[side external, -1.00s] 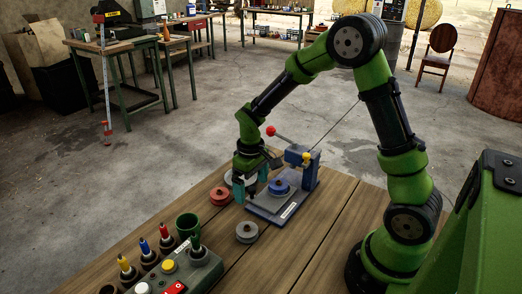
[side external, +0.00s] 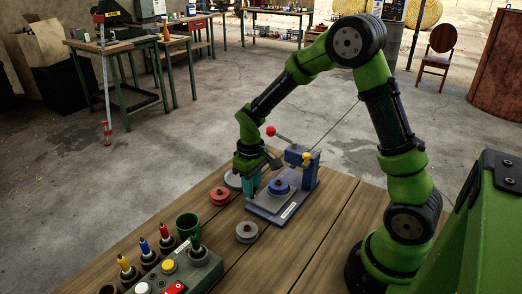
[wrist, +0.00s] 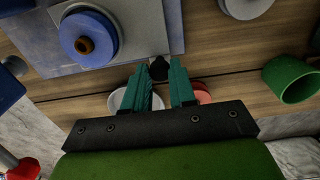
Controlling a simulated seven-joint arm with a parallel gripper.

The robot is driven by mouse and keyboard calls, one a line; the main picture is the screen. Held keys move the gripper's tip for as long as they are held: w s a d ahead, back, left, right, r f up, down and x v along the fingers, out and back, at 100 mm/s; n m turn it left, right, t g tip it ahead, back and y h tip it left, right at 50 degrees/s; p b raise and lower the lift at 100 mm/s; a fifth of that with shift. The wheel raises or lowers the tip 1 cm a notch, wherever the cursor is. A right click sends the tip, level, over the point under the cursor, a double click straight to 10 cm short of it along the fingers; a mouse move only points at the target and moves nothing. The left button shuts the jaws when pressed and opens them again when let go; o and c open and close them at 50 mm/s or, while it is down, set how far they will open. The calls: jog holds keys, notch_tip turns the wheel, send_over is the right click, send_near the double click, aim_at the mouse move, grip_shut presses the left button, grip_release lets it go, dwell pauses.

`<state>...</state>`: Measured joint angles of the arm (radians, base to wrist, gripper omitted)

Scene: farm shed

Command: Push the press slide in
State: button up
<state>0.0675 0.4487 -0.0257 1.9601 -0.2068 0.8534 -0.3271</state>
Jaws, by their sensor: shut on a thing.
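The press (side external: 308,172) stands on the wooden table, with a blue frame, a lever with a red ball and a yellow knob. Its grey slide (wrist: 140,35) carries a blue disc (side external: 279,186) with a brown centre, which also shows in the wrist view (wrist: 86,38). A dark knob (wrist: 158,68) sits at the slide's near edge. My gripper (side external: 251,190) is at the left end of the slide. Its teal fingers (wrist: 161,76) are shut on the dark knob in the wrist view. In the side view the fingers hide the knob.
A red disc (side external: 219,196), a pale disc (side external: 233,180) and a grey disc (side external: 246,232) lie near the press. The table right of the press is clear.

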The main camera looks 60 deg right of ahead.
jog(key=shift+d, duration=3.8)
jog(key=o, duration=1.7)
jog(key=shift+r, duration=0.15)
jog(key=shift+r, duration=3.9)
